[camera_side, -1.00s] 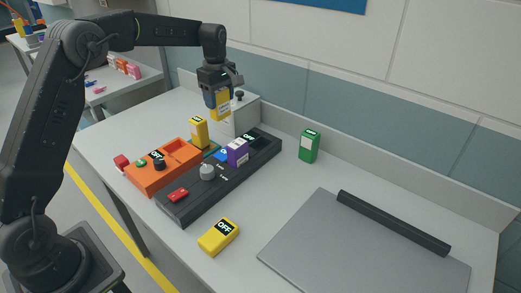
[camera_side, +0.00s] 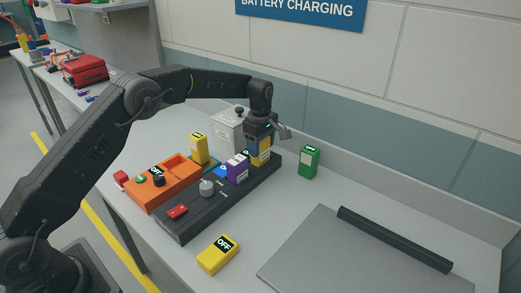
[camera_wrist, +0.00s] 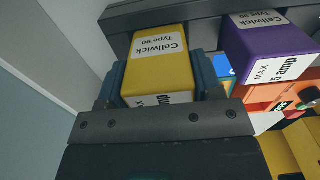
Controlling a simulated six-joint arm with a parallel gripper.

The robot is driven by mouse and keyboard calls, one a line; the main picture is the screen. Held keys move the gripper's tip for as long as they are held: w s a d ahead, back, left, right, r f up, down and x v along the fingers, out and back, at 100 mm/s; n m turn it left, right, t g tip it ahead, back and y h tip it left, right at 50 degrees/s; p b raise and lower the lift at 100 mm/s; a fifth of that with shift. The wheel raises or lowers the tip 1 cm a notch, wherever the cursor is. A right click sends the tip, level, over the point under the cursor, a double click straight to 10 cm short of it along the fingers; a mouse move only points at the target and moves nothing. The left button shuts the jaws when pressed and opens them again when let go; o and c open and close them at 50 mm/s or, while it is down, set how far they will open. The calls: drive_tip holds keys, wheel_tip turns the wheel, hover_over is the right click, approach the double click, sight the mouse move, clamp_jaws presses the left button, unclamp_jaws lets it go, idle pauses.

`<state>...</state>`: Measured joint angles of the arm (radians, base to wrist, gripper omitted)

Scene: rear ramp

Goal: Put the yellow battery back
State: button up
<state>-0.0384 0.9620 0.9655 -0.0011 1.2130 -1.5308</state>
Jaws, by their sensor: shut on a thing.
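My gripper (camera_side: 259,152) is shut on a yellow battery (camera_side: 265,157) and holds it upright over the far end of the black charger (camera_side: 187,229). In the wrist view this yellow battery (camera_wrist: 160,75) sits between the blue fingers, its label reading Cellwick Type 90. I cannot tell whether its lower end is seated in the charger. A purple battery (camera_side: 237,168) stands in the charger close beside it, also in the wrist view (camera_wrist: 265,50). Another yellow battery (camera_side: 199,149) stands at the orange charger (camera_side: 150,195). A third yellow block marked OFF (camera_side: 218,255) lies on the table in front.
A green battery (camera_side: 309,162) stands right of the black charger. A light grey box (camera_side: 228,130) stands behind. A grey mat (camera_side: 350,265) with a black bar (camera_side: 393,239) lies at the right.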

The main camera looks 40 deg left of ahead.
drive_tip(key=shift+f, duration=0.85)
drive_tip(key=shift+f, duration=0.2)
drive_tip(key=o, duration=1.2)
drive_tip(key=shift+o, duration=0.2)
